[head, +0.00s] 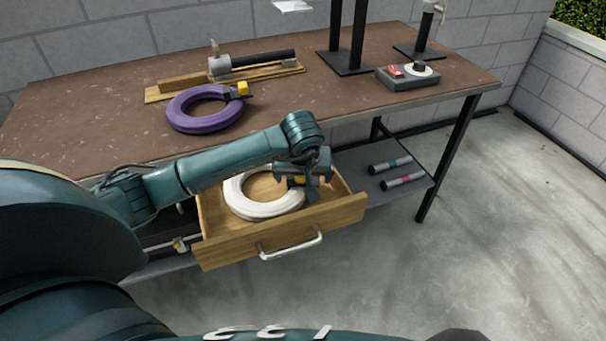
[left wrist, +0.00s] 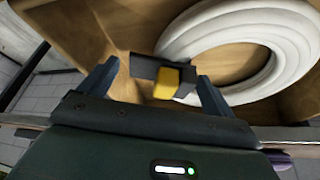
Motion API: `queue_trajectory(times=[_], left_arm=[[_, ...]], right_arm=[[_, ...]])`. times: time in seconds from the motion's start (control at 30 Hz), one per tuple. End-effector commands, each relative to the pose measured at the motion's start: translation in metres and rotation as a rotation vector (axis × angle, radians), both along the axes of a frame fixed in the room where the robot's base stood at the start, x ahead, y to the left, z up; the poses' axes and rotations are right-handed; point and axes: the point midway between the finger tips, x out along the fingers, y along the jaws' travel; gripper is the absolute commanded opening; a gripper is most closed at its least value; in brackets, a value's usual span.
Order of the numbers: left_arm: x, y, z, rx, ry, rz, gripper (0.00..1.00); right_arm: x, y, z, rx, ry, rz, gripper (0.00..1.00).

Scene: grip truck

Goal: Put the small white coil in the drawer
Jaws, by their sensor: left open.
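The small white coil (head: 262,206) lies flat inside the open wooden drawer (head: 339,212), under the bench top. It also shows in the left wrist view (left wrist: 188,45) on the drawer floor. A black and yellow clip (left wrist: 166,82) is on the coil's near side, between the fingers of my left gripper (left wrist: 158,85). In the head view my left gripper (head: 305,190) is low over the right part of the drawer. Its fingers are open and stand apart from the clip on both sides. My right gripper is not in view.
A purple coil (head: 190,123) with a yellow clip, a wooden jig (head: 235,72) and a grey control box (head: 407,78) stand on the brown bench (head: 100,105). Two cylinders (head: 390,164) lie on the lower shelf right of the drawer. The floor in front is clear.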

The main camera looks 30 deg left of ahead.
Motion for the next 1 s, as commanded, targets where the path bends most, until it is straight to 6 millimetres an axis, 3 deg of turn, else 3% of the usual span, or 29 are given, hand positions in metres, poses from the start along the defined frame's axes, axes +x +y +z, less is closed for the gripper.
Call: queue_trajectory(times=[0.27,0.47,0.7,1.0], left_arm=[[0.0,0.0,0.006,0.0,-0.001,0.0,0.9],[-0.011,-0.006,0.038,0.001,-0.005,-0.003,0.9],[-0.029,-0.015,0.086,0.0,-0.005,-0.002,0.9],[-0.04,-0.021,0.113,0.0,-0.001,0.0,0.9]], right_arm=[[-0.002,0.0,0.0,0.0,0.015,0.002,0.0],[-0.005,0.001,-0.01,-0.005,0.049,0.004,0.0],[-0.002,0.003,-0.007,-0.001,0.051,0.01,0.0],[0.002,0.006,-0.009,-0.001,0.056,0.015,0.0]])
